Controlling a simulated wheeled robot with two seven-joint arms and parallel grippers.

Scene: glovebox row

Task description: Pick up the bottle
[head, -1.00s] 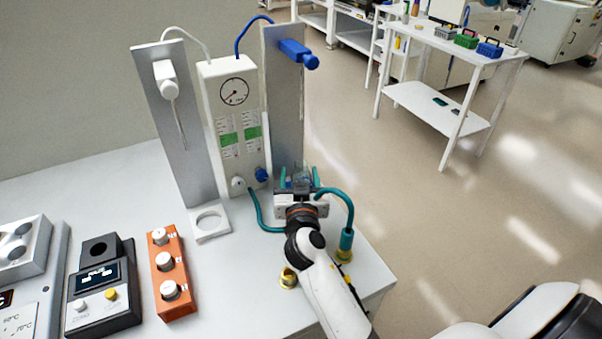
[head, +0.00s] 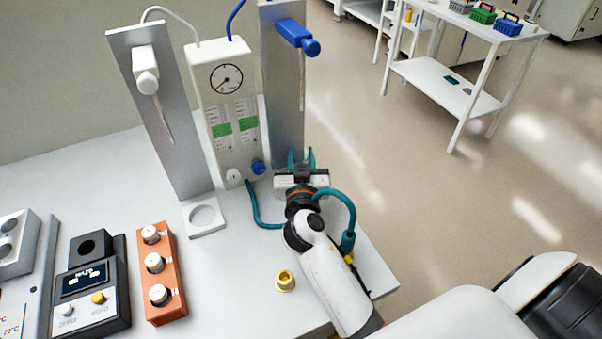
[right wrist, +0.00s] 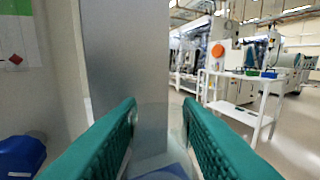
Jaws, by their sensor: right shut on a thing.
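My right gripper (head: 301,158) is at the foot of the right-hand grey stand (head: 283,100), its teal fingers pointing away from me. In the right wrist view the two teal fingers (right wrist: 161,120) are apart, shut on a faint, clear bottle (right wrist: 164,130). The bottle is nearly see-through, so its outline and height above the base cannot be told. In the head view the gripper and wrist hide it. A blue piece (right wrist: 163,172) shows below the fingers. My left gripper is not in view.
A white gauge box (head: 228,110) stands between two grey stands; the left stand (head: 160,120) has a white ring base (head: 205,215). A teal hose (head: 251,205), a yellow fitting (head: 285,281), an orange knob block (head: 163,275) and a dark display device (head: 90,285) are nearby. Open floor lies right.

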